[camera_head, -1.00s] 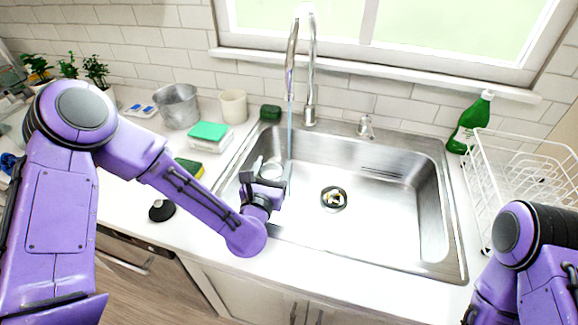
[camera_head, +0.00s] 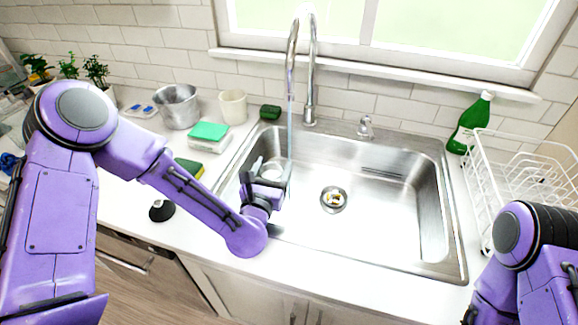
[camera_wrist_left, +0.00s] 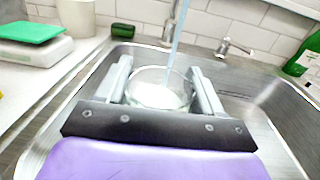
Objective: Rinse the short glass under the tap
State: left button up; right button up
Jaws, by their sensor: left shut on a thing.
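The short glass (camera_wrist_left: 160,92) is clear and sits between the two fingers of my left gripper (camera_wrist_left: 162,88), which is shut on it. In the head view my left gripper (camera_head: 270,176) is over the left part of the sink, and the glass (camera_head: 271,171) is partly hidden behind it. The tap (camera_head: 310,75) is a tall chrome arch at the back of the sink. A stream of water (camera_wrist_left: 178,35) comes down from it and meets the glass in the left wrist view. My right gripper is out of view; only my right arm shows at the right edge.
The steel sink (camera_head: 390,215) has a drain (camera_head: 333,199) with small bits in it. A white dish rack (camera_head: 520,165) and green bottle (camera_head: 470,122) stand at the right.

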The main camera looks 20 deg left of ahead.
pick_arm(q)
jog(key=shift+s+a+r+p, duration=0.2)
jog(key=shift+s+r+p, duration=0.1)
jog(key=shift+s+r, duration=0.45)
jog(key=shift+s+a+r+p, duration=0.15)
jog(key=shift+s+r+p, duration=0.15)
jog(key=shift+s+r, duration=0.45)
jog(key=shift+s+a+r+p, duration=0.25)
jog(key=shift+s+r, duration=0.3)
jog(key=shift+s, duration=0.4)
